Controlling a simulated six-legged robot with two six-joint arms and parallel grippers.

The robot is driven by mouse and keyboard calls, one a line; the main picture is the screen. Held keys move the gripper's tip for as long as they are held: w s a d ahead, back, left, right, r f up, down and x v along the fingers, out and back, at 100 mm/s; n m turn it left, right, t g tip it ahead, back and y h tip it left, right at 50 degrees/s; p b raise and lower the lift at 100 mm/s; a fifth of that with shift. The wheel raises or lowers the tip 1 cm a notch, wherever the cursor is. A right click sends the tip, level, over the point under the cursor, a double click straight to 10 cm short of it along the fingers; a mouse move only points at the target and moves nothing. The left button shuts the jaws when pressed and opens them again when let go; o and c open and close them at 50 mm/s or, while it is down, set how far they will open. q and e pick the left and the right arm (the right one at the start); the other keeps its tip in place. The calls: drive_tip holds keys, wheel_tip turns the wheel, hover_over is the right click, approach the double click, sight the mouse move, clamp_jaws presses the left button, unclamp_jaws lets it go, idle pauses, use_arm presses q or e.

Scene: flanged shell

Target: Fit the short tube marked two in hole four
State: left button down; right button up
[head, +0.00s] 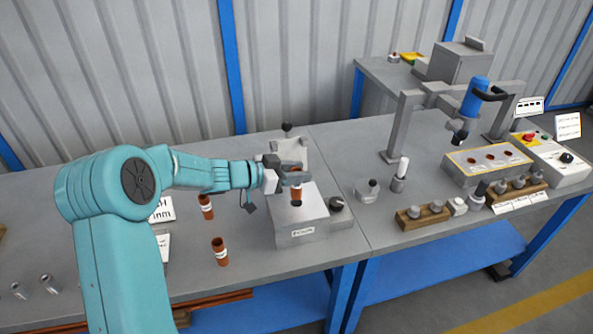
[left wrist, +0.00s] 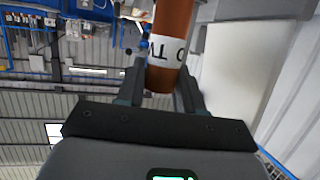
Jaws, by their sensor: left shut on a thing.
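My left gripper (head: 292,176) is shut on a short copper-brown tube (head: 297,194), held upright over a grey box fixture. I cannot tell whether the tube's lower end touches the box. In the left wrist view the same tube (left wrist: 169,70) stands between the two fingers, and its white band shows part of a word that looks like TWO. A pale block with a row of dark reddish holes (head: 487,159) stands on the right bench; its hole numbers are too small to read. My right gripper is not in view.
Two more banded brown tubes stand on the left bench, one farther back (head: 206,207) and one nearer (head: 220,252). The grey box fixture (head: 312,215) has a dark knob at its right. A blue tool (head: 474,97) hangs from a frame beside the holed block. Wooden holders (head: 423,216) stand in front.

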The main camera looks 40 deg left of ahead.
sight(296, 198)
use_arm(q)
drive_tip(key=shift+f+b, duration=2.5)
drive_tip(key=shift+f, duration=2.05)
drive_tip(key=c, duration=0.9)
unclamp_jaws()
drive_tip(key=shift+o, duration=1.3)
drive_tip(key=shift+f, duration=0.1)
drive_tip(key=shift+s, duration=0.1)
drive_tip(key=v, duration=0.7)
drive_tip(key=shift+s+a+r, duration=0.15)
drive_tip(key=shift+a+r, duration=0.1)
